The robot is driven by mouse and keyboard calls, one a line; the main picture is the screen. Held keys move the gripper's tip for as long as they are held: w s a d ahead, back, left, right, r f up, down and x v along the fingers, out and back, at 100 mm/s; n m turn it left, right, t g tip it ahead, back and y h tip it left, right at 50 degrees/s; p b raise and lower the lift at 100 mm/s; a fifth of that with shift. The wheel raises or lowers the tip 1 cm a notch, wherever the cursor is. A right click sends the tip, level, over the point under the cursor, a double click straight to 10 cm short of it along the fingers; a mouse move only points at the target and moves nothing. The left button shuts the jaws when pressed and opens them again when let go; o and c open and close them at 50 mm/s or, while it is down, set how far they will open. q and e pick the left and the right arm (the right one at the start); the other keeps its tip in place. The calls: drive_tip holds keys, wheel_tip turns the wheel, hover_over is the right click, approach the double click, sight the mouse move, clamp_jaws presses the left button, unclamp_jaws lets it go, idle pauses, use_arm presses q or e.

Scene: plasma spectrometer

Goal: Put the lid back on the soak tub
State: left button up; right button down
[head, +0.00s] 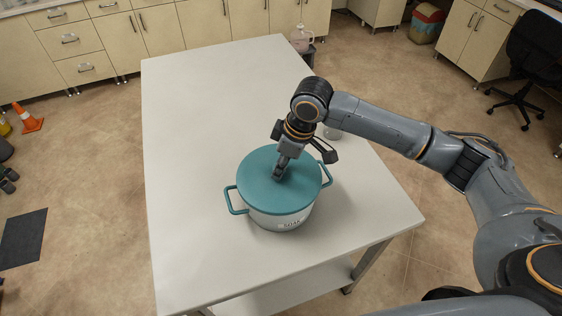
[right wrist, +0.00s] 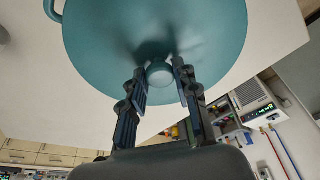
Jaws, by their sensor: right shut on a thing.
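The soak tub (head: 270,221) is a pale pot with teal side handles and a printed label, standing on the white table. Its round teal lid (head: 258,170) lies over the tub's mouth and looks about level and centred; I cannot tell whether a small gap remains under the rim. My right gripper (head: 279,173) comes down from above and is shut on the lid's knob. My left gripper is not in view.
The long white table (head: 195,130) is bare to the left and behind the tub. A jug (head: 301,39) is near the table's far right corner. Cabinets line the back wall.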

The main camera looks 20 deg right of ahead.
drive_tip(key=shift+p, duration=0.55)
idle(0.6)
idle(0.4)
drive_tip(key=shift+c, duration=2.2)
unclamp_jaws()
wheel_tip(320, 180, up, 5)
drive_tip(key=p, duration=0.6)
drive_tip(key=shift+r, duration=0.95)
clamp_jaws()
drive_tip(key=shift+f, duration=0.25)
